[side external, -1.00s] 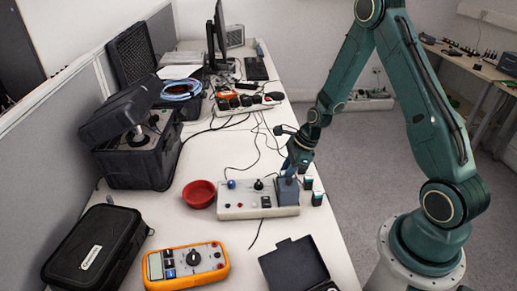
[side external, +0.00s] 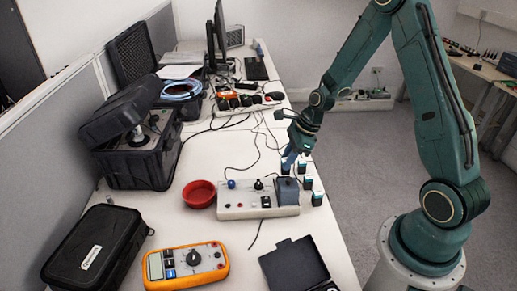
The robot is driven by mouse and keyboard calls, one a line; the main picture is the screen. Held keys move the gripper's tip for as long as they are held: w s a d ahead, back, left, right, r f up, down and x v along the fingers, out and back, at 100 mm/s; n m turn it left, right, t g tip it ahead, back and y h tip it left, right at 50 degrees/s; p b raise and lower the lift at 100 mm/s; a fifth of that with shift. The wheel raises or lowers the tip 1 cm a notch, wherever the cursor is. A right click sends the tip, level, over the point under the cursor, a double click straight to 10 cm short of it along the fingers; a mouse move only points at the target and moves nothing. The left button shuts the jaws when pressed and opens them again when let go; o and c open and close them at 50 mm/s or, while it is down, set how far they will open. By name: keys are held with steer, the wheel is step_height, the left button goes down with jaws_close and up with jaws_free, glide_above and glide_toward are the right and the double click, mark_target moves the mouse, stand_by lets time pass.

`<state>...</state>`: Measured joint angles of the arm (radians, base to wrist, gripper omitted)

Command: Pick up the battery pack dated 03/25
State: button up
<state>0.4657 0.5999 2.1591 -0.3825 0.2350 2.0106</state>
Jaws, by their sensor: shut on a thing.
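Small dark battery packs with teal marks stand near the right edge of the white table: one pack (side external: 317,199), another (side external: 308,182) and a third (side external: 303,167). Their dates are too small to read. My gripper (side external: 287,164) is shut on a dark battery pack (side external: 285,170), just behind the grey block of the control box. The fingers are small in this view and partly hide the held pack. I cannot tell which date it bears, or whether it clears the table.
The white control box (side external: 240,212) carries a grey block (side external: 287,190). Left of it is a red bowl (side external: 199,194). In front are an orange multimeter (side external: 187,266) and an open black case (side external: 294,264). Black cases line the left side; cables lie behind.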

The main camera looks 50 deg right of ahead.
step_height(320, 180, up, 15)
stand_by(0.4)
